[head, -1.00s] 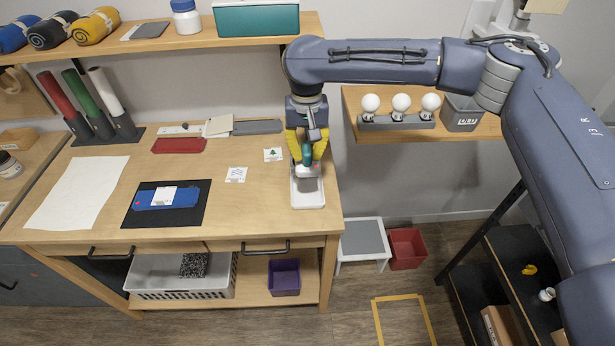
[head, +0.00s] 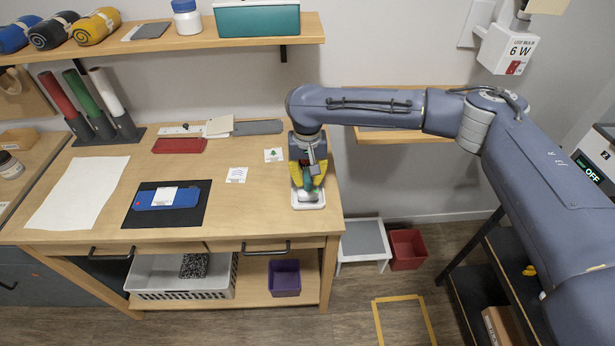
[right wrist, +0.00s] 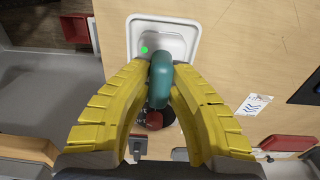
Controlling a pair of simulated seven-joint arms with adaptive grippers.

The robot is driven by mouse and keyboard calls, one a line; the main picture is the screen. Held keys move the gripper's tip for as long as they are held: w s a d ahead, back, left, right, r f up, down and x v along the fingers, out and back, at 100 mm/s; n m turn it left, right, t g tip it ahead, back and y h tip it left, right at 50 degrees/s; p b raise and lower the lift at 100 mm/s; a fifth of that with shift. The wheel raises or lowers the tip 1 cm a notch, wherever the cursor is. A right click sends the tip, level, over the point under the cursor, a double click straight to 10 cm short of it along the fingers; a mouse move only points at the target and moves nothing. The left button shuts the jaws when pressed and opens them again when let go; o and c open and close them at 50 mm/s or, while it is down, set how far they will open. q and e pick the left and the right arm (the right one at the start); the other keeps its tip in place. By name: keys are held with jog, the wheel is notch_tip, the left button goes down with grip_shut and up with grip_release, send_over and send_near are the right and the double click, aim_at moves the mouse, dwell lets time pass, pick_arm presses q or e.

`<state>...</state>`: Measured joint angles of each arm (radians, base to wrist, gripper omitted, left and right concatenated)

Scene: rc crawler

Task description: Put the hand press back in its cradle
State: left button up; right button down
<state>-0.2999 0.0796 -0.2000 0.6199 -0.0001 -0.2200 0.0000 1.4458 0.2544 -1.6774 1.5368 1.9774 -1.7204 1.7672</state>
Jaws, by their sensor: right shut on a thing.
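The hand press has a teal handle (right wrist: 160,80), which sits between the yellow fingers of my right gripper (right wrist: 160,72). In the head view the gripper (head: 308,180) is shut on the press (head: 309,187) over the cradle, a white rounded tray (head: 308,205) at the table's right end. In the right wrist view the cradle (right wrist: 178,48) lies under and beyond the handle, with a green dot on its upper left. The fingers hide much of the press, so I cannot tell whether it touches the cradle floor. My left gripper is not in view.
A red tray (head: 179,146) and grey board stand behind. The table's right edge is close to the cradle.

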aim_at(307, 174)
jog(key=shift+f, duration=0.1)
jog(key=c, duration=1.4)
grip_release()
jog(key=shift+o, duration=0.2)
notch_tip(307, 174, up, 12)
